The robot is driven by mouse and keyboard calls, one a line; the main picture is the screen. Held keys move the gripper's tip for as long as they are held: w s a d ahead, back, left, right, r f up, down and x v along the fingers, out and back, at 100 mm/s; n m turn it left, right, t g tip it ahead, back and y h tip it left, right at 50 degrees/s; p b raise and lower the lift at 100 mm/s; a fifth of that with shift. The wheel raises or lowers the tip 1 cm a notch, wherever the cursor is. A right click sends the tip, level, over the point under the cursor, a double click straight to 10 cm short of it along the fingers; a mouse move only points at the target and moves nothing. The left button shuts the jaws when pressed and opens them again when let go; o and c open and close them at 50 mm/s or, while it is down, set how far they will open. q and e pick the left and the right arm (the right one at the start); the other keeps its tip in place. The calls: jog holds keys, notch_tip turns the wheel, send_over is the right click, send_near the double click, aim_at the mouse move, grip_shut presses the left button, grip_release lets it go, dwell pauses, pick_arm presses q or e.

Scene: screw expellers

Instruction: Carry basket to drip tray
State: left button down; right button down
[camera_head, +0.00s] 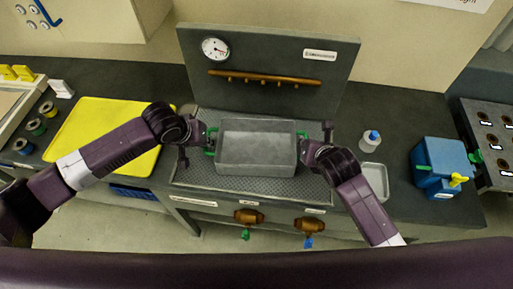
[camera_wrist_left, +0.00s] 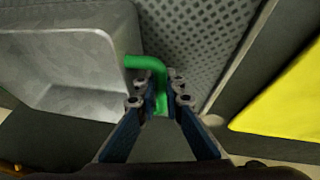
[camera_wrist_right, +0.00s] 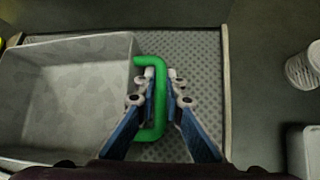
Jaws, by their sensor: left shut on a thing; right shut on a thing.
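The basket (camera_head: 256,153) is a grey metal bin with a green handle on each side. It is over the perforated drip tray (camera_head: 190,172) in the head view; I cannot tell whether it touches it. My left gripper (camera_head: 209,142) is shut on the left green handle, which shows in the left wrist view (camera_wrist_left: 150,64). My right gripper (camera_head: 303,150) is shut on the right green handle, which shows in the right wrist view (camera_wrist_right: 140,62). The basket's inside looks empty.
A dark back panel with a gauge (camera_head: 215,49) and a brown bar stands behind. A yellow mat (camera_head: 85,125) lies at left. Two brown valves (camera_head: 249,216) are below the front edge.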

pick_arm(q)
jog(key=shift+r, duration=0.2)
pick_arm(e)
jog(key=shift+r, duration=0.2)
